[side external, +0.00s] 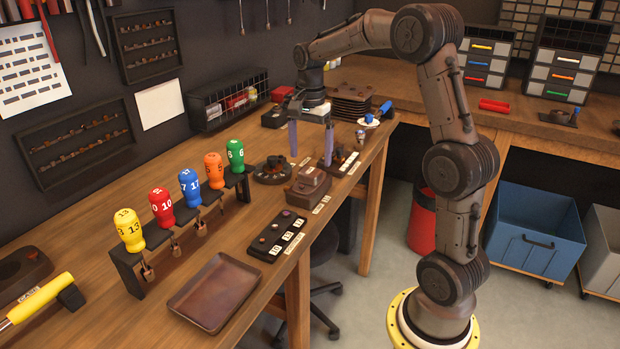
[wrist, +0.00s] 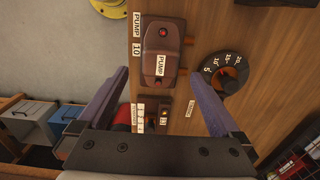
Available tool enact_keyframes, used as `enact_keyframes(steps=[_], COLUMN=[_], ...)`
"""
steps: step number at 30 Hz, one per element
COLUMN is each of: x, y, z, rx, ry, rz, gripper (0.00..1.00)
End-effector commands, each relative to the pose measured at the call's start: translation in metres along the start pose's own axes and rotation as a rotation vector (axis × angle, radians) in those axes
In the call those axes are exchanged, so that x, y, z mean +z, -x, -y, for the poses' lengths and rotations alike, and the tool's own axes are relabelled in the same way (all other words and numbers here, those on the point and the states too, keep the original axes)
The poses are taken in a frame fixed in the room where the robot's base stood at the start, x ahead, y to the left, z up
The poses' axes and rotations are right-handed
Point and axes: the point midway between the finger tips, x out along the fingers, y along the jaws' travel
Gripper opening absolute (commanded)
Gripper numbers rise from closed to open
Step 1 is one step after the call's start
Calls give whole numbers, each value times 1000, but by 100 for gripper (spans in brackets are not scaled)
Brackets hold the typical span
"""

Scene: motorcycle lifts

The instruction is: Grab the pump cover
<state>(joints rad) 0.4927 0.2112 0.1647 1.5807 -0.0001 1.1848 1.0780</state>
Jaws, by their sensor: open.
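The pump cover (wrist: 162,66) is a brown rounded block with a white PUMP label and a small red spot on top. In the side view the brown block (side external: 308,186) sits on the bench's right part, near its front edge. My gripper (side external: 311,154) is open and empty above the bench, behind the block in that view. In the wrist view my gripper's two purple fingers (wrist: 160,76) are spread wide, one on either side of the block's labelled end. No contact with it shows.
A round black dial (wrist: 226,73) lies close beside the right finger. A small block with an orange button (side external: 342,162) stands near the gripper. A numbered strip (side external: 277,236) and an empty brown tray (side external: 214,292) lie further forward. Coloured-handled tools (side external: 189,187) stand in a rack.

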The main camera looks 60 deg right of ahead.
Motion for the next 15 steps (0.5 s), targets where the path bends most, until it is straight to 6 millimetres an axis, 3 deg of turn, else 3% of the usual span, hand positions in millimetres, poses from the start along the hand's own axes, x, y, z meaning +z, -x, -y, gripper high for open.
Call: enact_keyframes(steps=[5, 15], x=[0, -3], y=[-12, -54], z=[0, 0], rx=[2, 2], ry=[0, 0], rz=[1, 1], gripper=[100, 100])
